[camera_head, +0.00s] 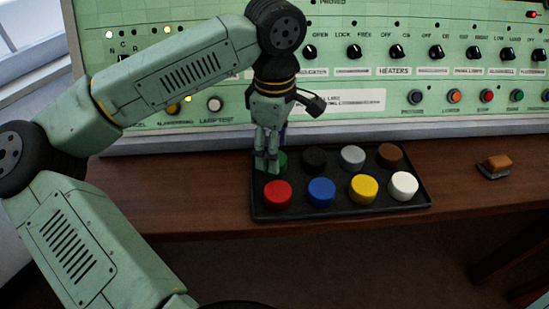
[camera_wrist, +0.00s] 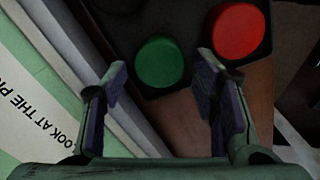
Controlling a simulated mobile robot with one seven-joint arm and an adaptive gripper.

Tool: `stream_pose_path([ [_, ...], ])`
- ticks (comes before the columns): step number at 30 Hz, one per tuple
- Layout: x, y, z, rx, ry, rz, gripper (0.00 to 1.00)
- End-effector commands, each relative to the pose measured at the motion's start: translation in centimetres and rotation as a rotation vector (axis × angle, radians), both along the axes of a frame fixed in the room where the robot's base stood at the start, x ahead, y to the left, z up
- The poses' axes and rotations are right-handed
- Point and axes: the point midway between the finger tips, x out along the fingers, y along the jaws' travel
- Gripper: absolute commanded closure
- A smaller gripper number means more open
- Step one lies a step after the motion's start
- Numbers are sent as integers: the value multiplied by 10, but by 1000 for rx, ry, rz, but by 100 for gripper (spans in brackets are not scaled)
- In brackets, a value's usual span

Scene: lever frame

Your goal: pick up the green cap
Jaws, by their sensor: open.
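The green cap (camera_wrist: 160,63) sits in the black tray (camera_head: 340,212), at the tray's back left corner. In the wrist view it shows whole, beyond and between my open fingers. In the head view only a sliver of the green cap (camera_head: 283,161) shows behind my gripper (camera_head: 266,168). My gripper (camera_wrist: 162,100) points down over that corner, open, with nothing between its fingers. From these views I cannot tell how high the fingertips are above the cap.
The red cap (camera_head: 278,194) is in front of the green one, and a black cap (camera_head: 315,160) is to its right. Several other caps fill the tray. The green control panel (camera_head: 330,100) rises close behind. An orange-topped block (camera_head: 496,166) lies on the wooden desk at right.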

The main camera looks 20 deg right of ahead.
Motion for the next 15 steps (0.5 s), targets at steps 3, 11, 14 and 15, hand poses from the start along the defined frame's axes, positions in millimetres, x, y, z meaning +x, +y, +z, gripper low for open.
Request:
stream_pose_path([
  [3,0,0,-14,0,1,0,46],
  [11,0,0,-20,0,0,0,46],
  [14,0,0,-20,0,0,0,50],
  [15,0,0,-20,0,0,0,52],
])
